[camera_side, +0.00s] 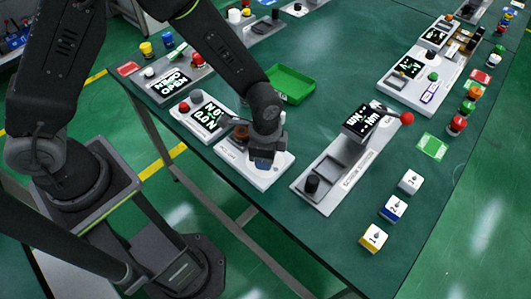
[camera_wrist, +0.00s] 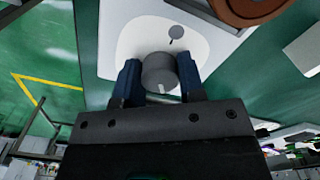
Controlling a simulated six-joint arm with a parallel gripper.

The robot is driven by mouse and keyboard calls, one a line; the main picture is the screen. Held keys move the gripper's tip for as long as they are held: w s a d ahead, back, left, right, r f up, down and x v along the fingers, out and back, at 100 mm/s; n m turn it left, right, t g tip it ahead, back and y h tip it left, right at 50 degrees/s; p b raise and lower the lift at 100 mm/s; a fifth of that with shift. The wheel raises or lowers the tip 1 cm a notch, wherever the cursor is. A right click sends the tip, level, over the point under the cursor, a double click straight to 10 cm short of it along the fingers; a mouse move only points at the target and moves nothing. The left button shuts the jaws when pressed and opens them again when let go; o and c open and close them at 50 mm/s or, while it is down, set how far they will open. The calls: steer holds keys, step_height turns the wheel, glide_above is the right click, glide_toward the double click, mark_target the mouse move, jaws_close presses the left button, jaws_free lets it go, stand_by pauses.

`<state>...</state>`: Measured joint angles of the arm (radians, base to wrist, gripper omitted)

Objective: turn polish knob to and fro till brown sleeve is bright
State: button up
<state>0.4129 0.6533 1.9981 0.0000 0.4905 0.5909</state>
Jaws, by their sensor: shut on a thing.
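A grey round knob (camera_wrist: 158,70) with a pale mark on its lower side stands on a white base plate (camera_wrist: 120,30) in the wrist view. The two blue fingers of my gripper (camera_wrist: 160,82) are shut on the knob from both sides. In the side view my gripper (camera_side: 263,162) points down over the same white plate (camera_side: 272,180) and hides the knob. The brown sleeve (camera_side: 241,133) shows in part beside my gripper, dark and dull brown. Part of its round brown shape (camera_wrist: 248,8) also shows at the top right of the wrist view.
A panel with a lit display (camera_side: 208,116) stands left of the white plate. A long grey panel (camera_side: 345,165) with a red-ball lever (camera_side: 406,118) is to the right. A green tray (camera_side: 291,84) lies behind. White, blue and yellow cubes (camera_side: 393,208) stand front right.

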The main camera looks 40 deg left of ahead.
steer(key=n, duration=0.5)
steer(key=shift+n, duration=0.4)
steer(key=n, duration=0.5)
steer(key=shift+n, duration=0.3)
steer(key=n, duration=0.5)
steer(key=shift+n, duration=0.4)
